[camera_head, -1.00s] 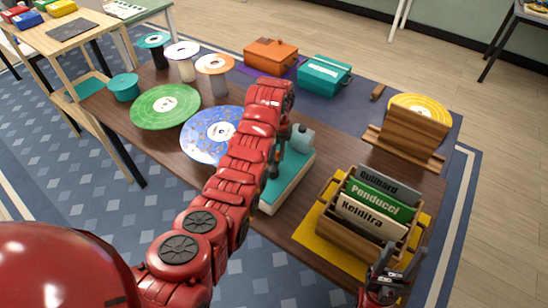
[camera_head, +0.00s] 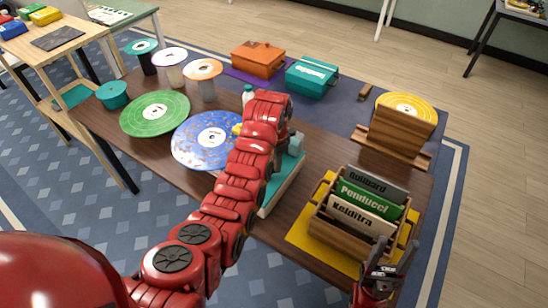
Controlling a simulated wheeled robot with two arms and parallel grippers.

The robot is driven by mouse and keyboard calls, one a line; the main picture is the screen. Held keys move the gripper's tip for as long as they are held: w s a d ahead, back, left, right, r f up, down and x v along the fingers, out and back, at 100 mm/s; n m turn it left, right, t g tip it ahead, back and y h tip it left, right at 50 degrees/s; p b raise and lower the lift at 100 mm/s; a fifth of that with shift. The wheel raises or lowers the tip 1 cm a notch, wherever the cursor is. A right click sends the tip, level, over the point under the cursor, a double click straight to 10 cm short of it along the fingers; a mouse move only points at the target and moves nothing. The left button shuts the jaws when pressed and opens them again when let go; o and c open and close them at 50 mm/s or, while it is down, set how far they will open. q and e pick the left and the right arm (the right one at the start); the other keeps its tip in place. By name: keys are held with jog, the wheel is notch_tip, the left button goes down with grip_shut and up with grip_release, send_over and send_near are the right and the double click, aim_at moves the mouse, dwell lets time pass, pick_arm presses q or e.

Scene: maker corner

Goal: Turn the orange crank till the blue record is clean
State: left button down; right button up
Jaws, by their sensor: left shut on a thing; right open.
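The blue record (camera_head: 195,145) lies flat on the dark wooden table, left of my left arm, with a pale centre label and some small brownish specks. My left arm reaches over the teal and white machine (camera_head: 285,180) to the right of the record. My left gripper (camera_head: 277,155) is mostly hidden behind the arm, low over that machine, and is shut. The orange crank is hidden there, so the grip itself does not show clearly. My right gripper (camera_head: 390,262) is open and empty at the front right, beside the record crate.
A green record (camera_head: 155,112) lies left of the blue one. A wooden crate (camera_head: 340,238) of sleeves stands on a yellow mat front right. A wooden rack (camera_head: 400,135) holds a yellow record. Orange (camera_head: 258,62) and teal (camera_head: 312,78) boxes stand at the back.

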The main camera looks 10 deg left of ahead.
pick_arm(q)
jog(key=shift+s+d+m+p, duration=0.15)
jog(key=shift+s+m+p, duration=0.2)
jog(key=shift+m, duration=0.55)
jog(key=shift+s+d+m+p, duration=0.15)
jog(key=shift+m+p, duration=0.3)
jog(key=shift+m, duration=0.45)
jog(key=shift+s, duration=0.1)
jog(key=c, duration=0.8)
grip_release()
jog(key=shift+a, duration=0.1)
jog(key=shift+o, duration=0.2)
notch_tip(320, 180, up, 17)
jog(key=p, duration=1.1)
jog(key=shift+r+p, duration=0.2)
jog(key=shift+p, duration=0.2)
